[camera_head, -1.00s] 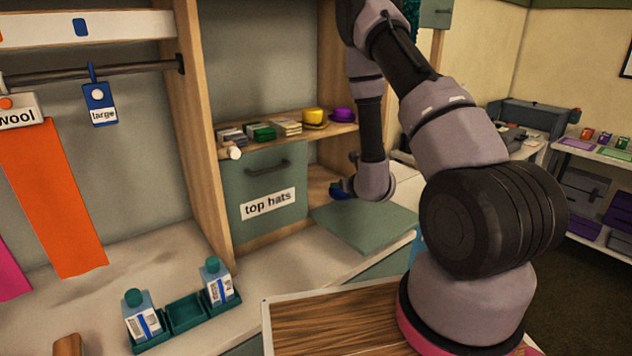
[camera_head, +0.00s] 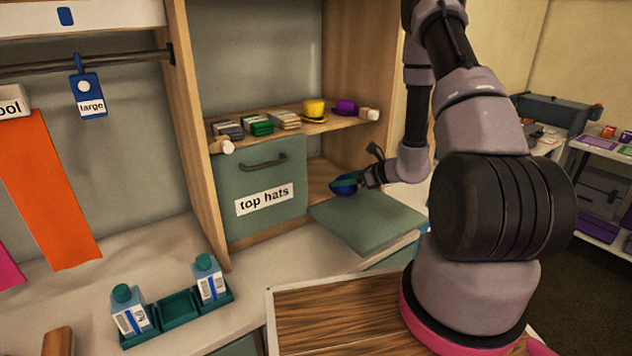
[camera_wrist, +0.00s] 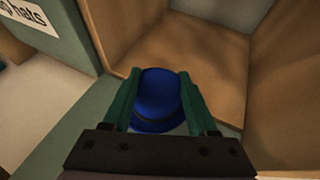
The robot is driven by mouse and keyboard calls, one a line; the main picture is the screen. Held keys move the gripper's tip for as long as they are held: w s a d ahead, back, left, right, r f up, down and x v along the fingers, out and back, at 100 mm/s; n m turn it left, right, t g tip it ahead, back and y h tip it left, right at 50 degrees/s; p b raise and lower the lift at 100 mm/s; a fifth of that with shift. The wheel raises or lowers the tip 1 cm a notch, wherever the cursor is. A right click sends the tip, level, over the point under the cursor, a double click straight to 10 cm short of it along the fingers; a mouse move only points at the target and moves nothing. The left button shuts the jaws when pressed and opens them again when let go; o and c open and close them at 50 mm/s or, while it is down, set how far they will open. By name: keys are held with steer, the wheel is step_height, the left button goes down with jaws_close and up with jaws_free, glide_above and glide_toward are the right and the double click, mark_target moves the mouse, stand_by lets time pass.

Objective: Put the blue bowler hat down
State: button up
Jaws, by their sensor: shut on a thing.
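The blue bowler hat (camera_wrist: 160,95) is between the two green fingers of my gripper (camera_wrist: 158,85) in the wrist view, with its rounded crown showing. In the head view the hat (camera_head: 345,186) is a small dark blue shape at the tip of my gripper (camera_head: 352,182). It is in front of the open lower compartment, near the folded-down green door panel (camera_head: 368,222). The wooden floor of the compartment (camera_wrist: 185,65) lies beyond the hat. I cannot tell whether the hat touches any surface.
A closed door marked "top hats" (camera_head: 262,190) stands left of the open compartment. The shelf above (camera_head: 350,128) holds a yellow hat (camera_head: 315,109), a purple hat (camera_head: 346,106) and stacked items. A bottle tray (camera_head: 180,305) sits on the counter. The compartment floor looks clear.

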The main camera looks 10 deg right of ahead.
steer(key=w+a, duration=0.7)
steer(key=shift+a, duration=0.1)
steer(key=f, duration=0.3)
steer(key=shift+w+a+f, duration=0.2)
steer(key=shift+w+f, duration=0.05)
steer(key=shift+f, duration=0.05)
steer(key=o, duration=1.4)
steer(key=shift+c, duration=0.2)
steer(key=shift+r, duration=0.1)
steer(key=v, duration=1.2)
